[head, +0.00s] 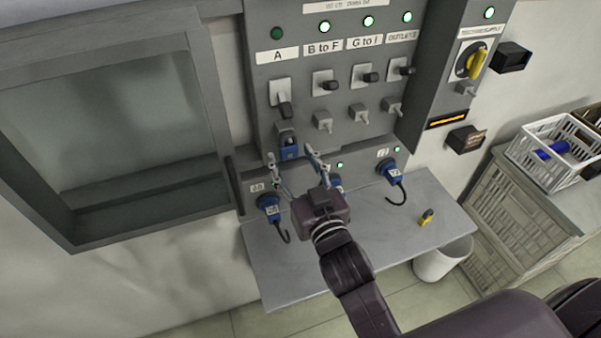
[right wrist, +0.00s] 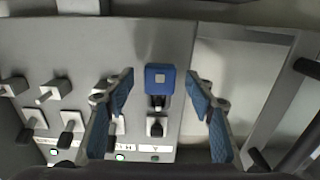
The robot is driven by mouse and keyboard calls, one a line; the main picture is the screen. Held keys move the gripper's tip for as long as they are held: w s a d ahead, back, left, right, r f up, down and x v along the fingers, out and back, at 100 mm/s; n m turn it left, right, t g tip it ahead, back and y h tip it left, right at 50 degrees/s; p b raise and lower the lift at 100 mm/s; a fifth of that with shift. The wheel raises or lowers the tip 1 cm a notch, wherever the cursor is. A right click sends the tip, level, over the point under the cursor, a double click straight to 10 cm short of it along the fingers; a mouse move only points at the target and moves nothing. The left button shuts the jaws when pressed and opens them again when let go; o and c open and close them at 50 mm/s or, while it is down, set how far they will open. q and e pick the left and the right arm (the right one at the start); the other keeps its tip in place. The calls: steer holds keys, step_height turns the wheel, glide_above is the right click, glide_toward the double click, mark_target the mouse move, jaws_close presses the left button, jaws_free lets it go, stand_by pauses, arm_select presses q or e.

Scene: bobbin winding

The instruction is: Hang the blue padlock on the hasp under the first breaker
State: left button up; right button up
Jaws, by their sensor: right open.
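The blue padlock (head: 288,148) is at the hasp under the first breaker (head: 282,92), labelled A. In the right wrist view the padlock (right wrist: 160,78) has its dark shackle against the hasp; I cannot tell whether it passes fully through. My right gripper (head: 290,159) is open, its two fingers on either side of the padlock. The right wrist view shows a gap between each finger and the padlock. Breaker A's handle points down and the lamp above it is dark. My left gripper is not in view.
Other breakers (head: 326,84) and empty hasps (head: 358,113) stand to the right. Blue plugs (head: 268,204) with black hooks sit below, above a grey shelf (head: 300,274). A yellow-and-black item (head: 426,217) lies on the shelf. A white crate (head: 548,152) stands at the right.

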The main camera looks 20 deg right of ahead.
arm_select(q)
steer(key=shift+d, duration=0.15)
arm_select(e)
steer(key=s, duration=1.1)
steer(key=shift+s+d, duration=0.2)
steer(key=shift+s, duration=0.1)
stand_by(0.9)
